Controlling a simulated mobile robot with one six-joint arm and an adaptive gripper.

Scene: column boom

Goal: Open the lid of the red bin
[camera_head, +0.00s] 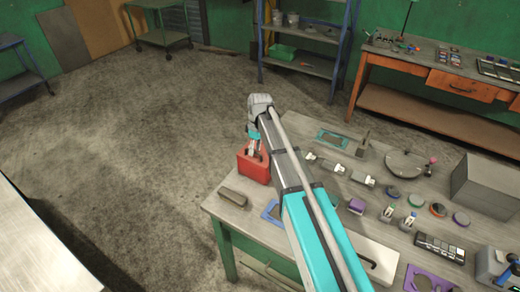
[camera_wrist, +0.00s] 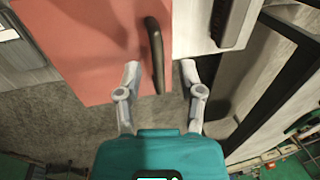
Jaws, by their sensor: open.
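The red bin (camera_head: 254,167) stands at the far left corner of the workbench in the head view. In the wrist view its flat red face (camera_wrist: 90,45) fills the upper left, with a dark curved handle (camera_wrist: 155,50) on it. My gripper (camera_wrist: 160,68) is open, with one fingertip on each side of the lower part of the handle. I cannot tell whether the fingers touch it. In the head view my gripper (camera_head: 253,148) points down at the top of the bin, and my arm hides part of the bench. The lid appears closed.
The workbench (camera_head: 215,207) carries a dark grey block (camera_head: 233,197) close in front of the bin, a blue frame (camera_head: 270,211), a purple block (camera_head: 356,205) and a grey box (camera_head: 486,185). Open floor (camera_head: 150,140) lies left of the bench.

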